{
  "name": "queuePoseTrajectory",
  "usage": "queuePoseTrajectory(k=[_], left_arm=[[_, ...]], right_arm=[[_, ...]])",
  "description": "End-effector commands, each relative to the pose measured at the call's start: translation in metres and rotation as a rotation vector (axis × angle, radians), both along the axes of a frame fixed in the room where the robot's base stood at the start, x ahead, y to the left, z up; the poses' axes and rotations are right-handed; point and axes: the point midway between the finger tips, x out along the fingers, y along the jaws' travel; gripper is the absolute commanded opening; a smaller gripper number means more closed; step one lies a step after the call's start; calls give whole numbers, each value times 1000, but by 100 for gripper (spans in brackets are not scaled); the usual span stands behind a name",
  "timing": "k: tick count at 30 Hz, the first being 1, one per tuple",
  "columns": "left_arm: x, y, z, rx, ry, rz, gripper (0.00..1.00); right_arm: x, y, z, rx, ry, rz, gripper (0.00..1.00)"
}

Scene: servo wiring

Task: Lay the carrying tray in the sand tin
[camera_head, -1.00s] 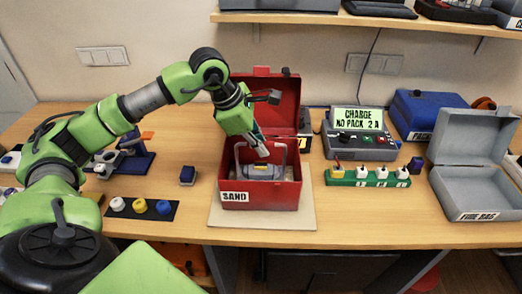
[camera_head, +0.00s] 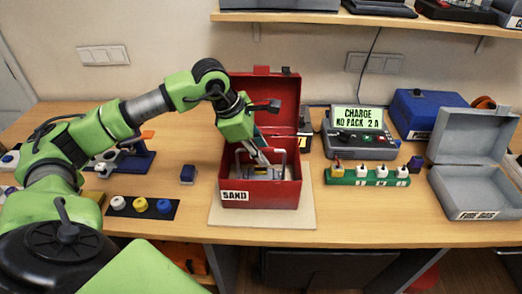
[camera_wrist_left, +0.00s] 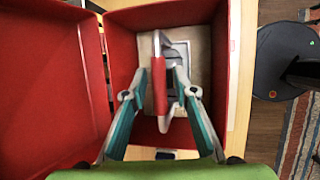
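The red sand tin (camera_head: 260,197), labelled SAND, stands on a beige board with its lid up at the back. The grey carrying tray (camera_head: 284,163) is inside the tin, with its hoop handle standing up. In the left wrist view, the handle's red grip (camera_wrist_left: 158,92) runs between my left fingers. My left gripper (camera_head: 264,161) reaches down into the tin from above. Its fingers (camera_wrist_left: 159,78) are apart, on either side of the red grip, with gaps showing. The tray's underside is hidden by the tin's front wall. My right gripper is out of view.
A green strip (camera_head: 368,179) with several small pieces and a charger (camera_head: 358,140) stand right of the tin. An open grey case (camera_head: 478,190) is farther right.

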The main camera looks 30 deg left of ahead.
Motion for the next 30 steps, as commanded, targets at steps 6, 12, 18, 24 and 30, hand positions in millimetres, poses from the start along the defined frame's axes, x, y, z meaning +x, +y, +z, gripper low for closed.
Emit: queuePoseTrajectory(k=[6,12,18,24,30], left_arm=[[-8,7,24,2,-6,1,26],[-24,16,65,1,-6,1,26],[-37,24,96,0,-3,1,26],[-42,27,109,0,-1,0,26],[-43,27,110,0,0,0,26]], right_arm=[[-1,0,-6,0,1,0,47],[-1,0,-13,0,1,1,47],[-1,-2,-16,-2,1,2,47],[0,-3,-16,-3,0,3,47],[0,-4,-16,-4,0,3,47]])
